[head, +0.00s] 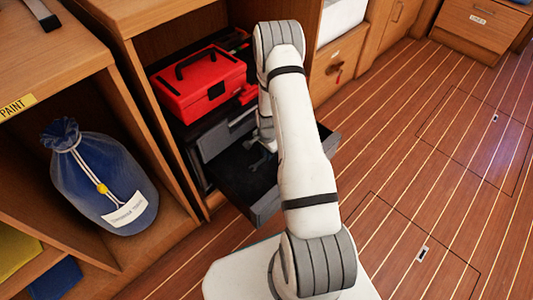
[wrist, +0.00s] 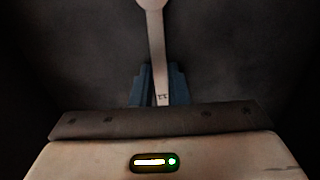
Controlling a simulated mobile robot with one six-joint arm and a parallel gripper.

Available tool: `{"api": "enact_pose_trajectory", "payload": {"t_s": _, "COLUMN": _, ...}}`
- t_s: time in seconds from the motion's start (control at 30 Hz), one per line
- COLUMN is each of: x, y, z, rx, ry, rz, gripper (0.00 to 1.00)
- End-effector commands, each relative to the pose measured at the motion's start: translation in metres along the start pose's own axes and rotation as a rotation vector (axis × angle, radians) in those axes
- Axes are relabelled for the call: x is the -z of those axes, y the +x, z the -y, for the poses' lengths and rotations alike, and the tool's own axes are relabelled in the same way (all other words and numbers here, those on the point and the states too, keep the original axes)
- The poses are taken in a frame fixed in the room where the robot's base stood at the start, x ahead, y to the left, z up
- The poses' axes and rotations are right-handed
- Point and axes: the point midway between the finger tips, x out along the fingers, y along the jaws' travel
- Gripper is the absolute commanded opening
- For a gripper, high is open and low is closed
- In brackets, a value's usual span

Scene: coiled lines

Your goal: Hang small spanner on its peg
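A pale grey spanner (wrist: 157,45) shows in the wrist view, its round end at the top edge and its marked shank running down between my fingers. My gripper (wrist: 160,72) has its two blue-grey fingers close together, one on each side of the shank, and looks shut on it. In the head view, my gripper is mostly hidden behind my arm, over the open drawer (head: 262,211). A small grey piece of the spanner (head: 259,161) shows against the dark drawer floor. No peg can be made out in either view.
A red toolbox (head: 201,84) stands on the shelf above the drawer. A blue sack (head: 101,185) sits in the left compartment, under a shelf edge labelled PAINT (head: 16,106). Cabinet walls stand close to the drawer. The striped wooden floor (head: 440,150) at right is clear.

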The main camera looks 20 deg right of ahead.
Motion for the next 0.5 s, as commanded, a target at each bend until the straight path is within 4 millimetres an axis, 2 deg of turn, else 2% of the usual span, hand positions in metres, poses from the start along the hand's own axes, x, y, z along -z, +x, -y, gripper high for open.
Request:
{"api": "enact_pose_trajectory", "payload": {"t_s": 0.03, "x": -0.0001, "y": -0.0002, "z": 0.0001, "rx": 0.0, "ry": 0.0, "rz": 0.0, "gripper": 0.19}}
{"api": "enact_pose_trajectory", "payload": {"t_s": 0.23, "x": -0.0003, "y": -0.0002, "z": 0.0001, "rx": 0.0, "ry": -0.001, "rz": 0.0, "gripper": 0.36}}
{"api": "enact_pose_trajectory", "payload": {"t_s": 0.5, "x": -0.001, "y": -0.0009, "z": 0.0005, "rx": 0.0, "ry": -0.002, "rz": 0.0, "gripper": 0.36}}
